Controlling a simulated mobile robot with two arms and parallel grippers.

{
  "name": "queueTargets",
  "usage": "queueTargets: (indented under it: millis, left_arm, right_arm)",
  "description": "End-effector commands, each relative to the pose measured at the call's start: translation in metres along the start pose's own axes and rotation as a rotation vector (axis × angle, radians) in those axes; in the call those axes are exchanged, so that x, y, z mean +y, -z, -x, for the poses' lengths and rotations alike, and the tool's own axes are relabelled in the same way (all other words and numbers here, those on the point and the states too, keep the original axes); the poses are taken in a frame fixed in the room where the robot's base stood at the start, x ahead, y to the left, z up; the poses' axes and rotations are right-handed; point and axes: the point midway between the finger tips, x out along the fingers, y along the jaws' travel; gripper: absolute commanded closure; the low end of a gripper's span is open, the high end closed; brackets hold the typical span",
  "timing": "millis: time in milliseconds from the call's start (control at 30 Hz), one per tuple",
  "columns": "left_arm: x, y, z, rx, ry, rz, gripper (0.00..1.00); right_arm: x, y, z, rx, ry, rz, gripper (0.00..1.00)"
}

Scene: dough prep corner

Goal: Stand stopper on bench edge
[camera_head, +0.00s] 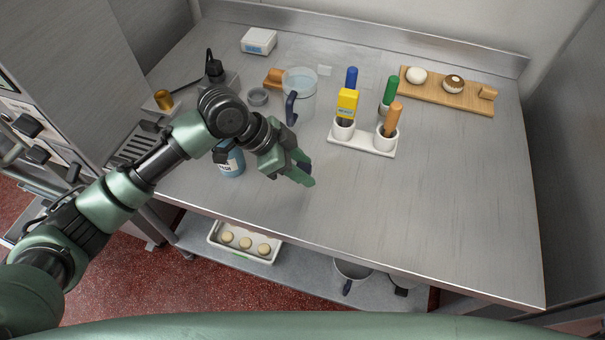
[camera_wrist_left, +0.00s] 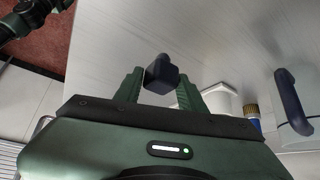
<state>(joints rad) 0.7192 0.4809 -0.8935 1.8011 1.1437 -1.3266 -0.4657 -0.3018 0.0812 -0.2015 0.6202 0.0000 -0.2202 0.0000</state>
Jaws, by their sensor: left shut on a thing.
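My left gripper (camera_head: 301,174) is over the front part of the steel bench (camera_head: 430,225). It is shut on a small dark stopper (camera_wrist_left: 161,74), which shows between the two green fingers in the left wrist view. In the head view only a bit of dark shows between the fingertips, so most of the stopper is hidden there. The front bench edge (camera_head: 385,263) runs below and to the right of the gripper. I cannot tell whether the stopper touches the bench. My right gripper is not in view.
A blue-labelled bottle (camera_head: 231,163) stands left of the gripper. Behind it are a clear jug (camera_head: 299,93) and a white holder (camera_head: 362,143) with coloured-handled tools. A wooden board (camera_head: 440,93) lies at the back right. The bench's right front is clear.

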Motion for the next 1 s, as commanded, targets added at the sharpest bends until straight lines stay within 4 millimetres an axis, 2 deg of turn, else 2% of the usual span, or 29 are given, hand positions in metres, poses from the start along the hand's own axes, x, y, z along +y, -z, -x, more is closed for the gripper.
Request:
queueTargets:
  millis: [233,600,633,700,1000]
  left_arm:
    - [0.001,-0.02,-0.028,-0.002,-0.002,0.002,0.99]
    - [0.0,-0.022,-0.033,-0.001,-0.001,0.0,0.99]
    - [0.0,-0.022,-0.032,0.0,0.0,0.0,0.52]
    - [0.0,-0.022,-0.032,-0.001,-0.001,0.0,0.38]
    - [0.0,-0.021,-0.03,0.0,0.0,0.0,0.38]
  right_arm:
    - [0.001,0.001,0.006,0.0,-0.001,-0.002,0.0]
    - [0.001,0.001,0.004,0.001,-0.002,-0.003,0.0]
    - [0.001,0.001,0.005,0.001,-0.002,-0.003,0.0]
    - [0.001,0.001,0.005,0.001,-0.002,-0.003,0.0]
    - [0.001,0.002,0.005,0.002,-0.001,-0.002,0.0]
